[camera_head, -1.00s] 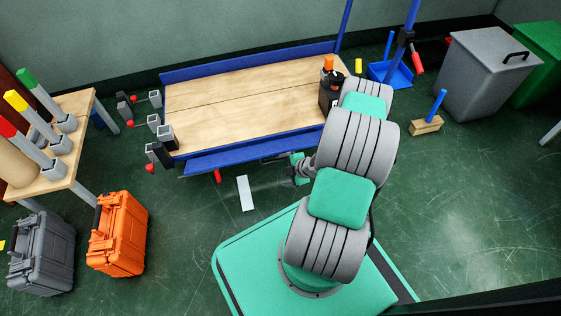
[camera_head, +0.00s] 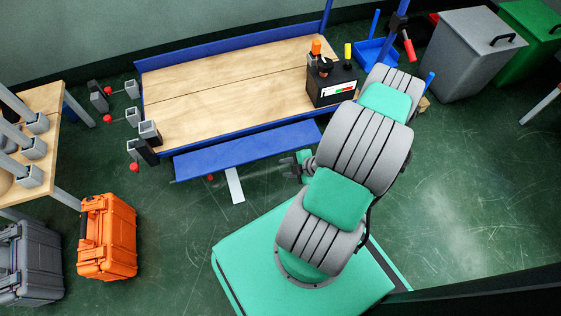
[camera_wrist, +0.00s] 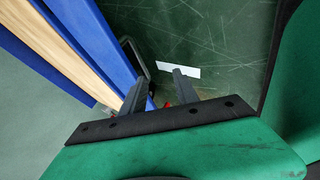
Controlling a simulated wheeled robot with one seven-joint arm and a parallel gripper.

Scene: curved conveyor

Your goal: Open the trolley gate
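The trolley has a wooden deck (camera_head: 235,85) with a blue frame. Its gate is a blue panel (camera_head: 245,150) along the near long side, tilted outward and down with its broad face showing. In the wrist view a blue panel (camera_wrist: 105,45) runs beside the left finger, with a dark bracket-like piece (camera_wrist: 133,52) at its edge. My gripper (camera_head: 289,166) is just off the gate's right part, low beside the trolley. In the wrist view its two fingers (camera_wrist: 160,86) stand apart with floor between them. Whether a finger touches the panel cannot be told.
A black box (camera_head: 330,90) with orange and yellow tops stands at the deck's right end. Black and grey posts (camera_head: 148,137) stand at its left end. A white strip (camera_head: 235,185) lies on the floor. An orange case (camera_head: 106,237) and a grey bin (camera_head: 470,52) flank free floor.

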